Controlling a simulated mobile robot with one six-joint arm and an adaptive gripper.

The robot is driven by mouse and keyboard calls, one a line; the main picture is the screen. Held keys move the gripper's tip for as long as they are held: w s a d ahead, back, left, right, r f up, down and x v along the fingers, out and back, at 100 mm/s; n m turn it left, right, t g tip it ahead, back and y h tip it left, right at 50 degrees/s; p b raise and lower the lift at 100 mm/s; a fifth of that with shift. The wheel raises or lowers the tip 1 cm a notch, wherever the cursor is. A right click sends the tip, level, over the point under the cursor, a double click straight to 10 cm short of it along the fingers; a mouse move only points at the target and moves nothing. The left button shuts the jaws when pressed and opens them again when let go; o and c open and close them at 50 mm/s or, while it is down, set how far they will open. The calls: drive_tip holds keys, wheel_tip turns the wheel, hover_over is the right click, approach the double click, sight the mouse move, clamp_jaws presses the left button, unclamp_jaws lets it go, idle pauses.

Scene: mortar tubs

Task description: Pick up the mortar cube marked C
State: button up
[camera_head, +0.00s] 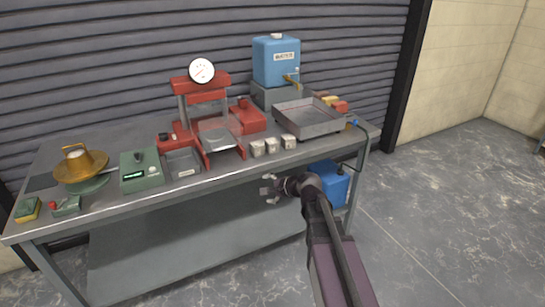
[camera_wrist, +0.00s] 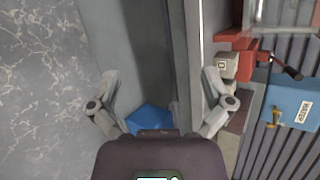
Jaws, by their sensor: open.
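Three pale mortar cubes stand in a row at the table's front edge: a left cube (camera_head: 257,148), a middle cube (camera_head: 272,145) and a right cube (camera_head: 289,142). Their letters are too small to read in the head view, so I cannot tell which is C. In the wrist view, one pale cube (camera_wrist: 227,66) with a dark mark shows just beyond my right finger; its letter is unclear. My gripper (camera_head: 268,190) is open and empty, in front of the table and below the cubes. Its fingers stand wide apart in the wrist view (camera_wrist: 161,85).
A red press (camera_head: 208,110) with a gauge stands behind the cubes. A grey metal tray (camera_head: 308,128) and blue water tank (camera_head: 276,62) are to the right. A blue container (camera_head: 330,184) sits low behind my arm. Green devices occupy the table's left.

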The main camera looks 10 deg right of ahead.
drive_tip(key=w+d+m+t+h+b, duration=0.3)
drive_tip(key=w+d+m+t+b, duration=0.5)
drive_tip(key=m, duration=1.1)
drive_tip(key=w+d+t, duration=0.1)
drive_tip(key=w, duration=0.3)
drive_tip(key=shift+w+d+r+m, duration=0.3)
drive_tip(key=shift+w, duration=0.05)
drive_tip(key=shift+w, duration=0.1)
approach(273, 145)
drive_tip(key=shift+x, duration=2)
